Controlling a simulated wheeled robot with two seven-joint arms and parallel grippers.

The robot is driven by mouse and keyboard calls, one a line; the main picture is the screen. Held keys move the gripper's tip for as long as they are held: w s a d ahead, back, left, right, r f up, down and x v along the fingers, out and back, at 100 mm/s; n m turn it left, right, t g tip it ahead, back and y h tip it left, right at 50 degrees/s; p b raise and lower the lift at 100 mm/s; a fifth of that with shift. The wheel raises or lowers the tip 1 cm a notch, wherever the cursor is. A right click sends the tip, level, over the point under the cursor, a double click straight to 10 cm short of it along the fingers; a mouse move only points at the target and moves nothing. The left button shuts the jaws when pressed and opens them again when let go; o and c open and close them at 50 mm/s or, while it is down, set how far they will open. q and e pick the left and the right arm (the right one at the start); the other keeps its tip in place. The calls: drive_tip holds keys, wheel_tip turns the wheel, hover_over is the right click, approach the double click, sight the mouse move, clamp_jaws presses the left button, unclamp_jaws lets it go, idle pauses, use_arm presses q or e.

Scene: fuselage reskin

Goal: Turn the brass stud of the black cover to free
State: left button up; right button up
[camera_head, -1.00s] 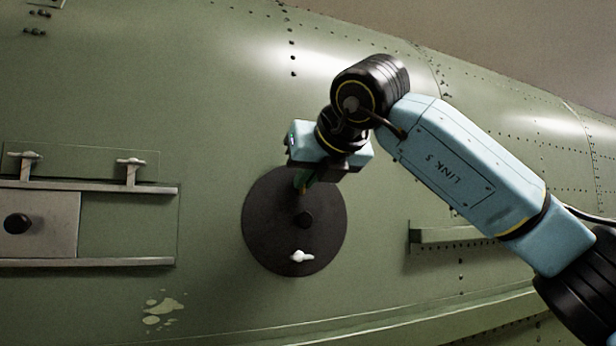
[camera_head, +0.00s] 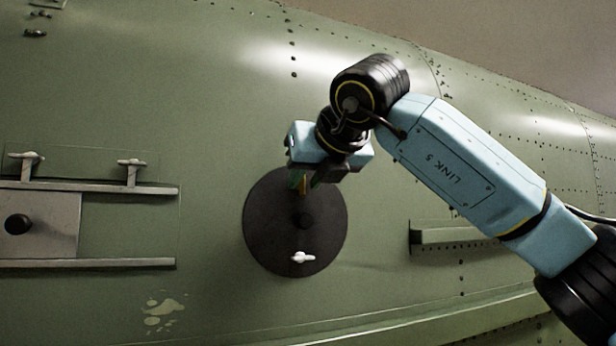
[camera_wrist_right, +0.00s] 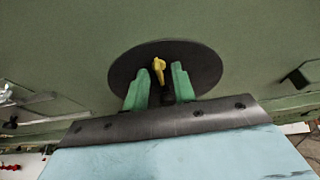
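My right gripper (camera_head: 305,182) is over the cover's top edge. In the right wrist view its green fingers (camera_wrist_right: 160,85) stand apart over the black cover (camera_wrist_right: 205,65), with the brass stud (camera_wrist_right: 159,70) between them. Gaps show on both sides of the stud. In the head view the wrist mostly hides this stud. My left gripper is not in view.
A ledge (camera_head: 450,235) sticks out right of the cover. The skin between rails and cover is clear.

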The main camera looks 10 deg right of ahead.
drive_tip(key=b+v, duration=0.4)
drive_tip(key=v, duration=0.9)
drive_tip(key=shift+s, duration=0.2)
drive_tip(key=shift+r, duration=0.15)
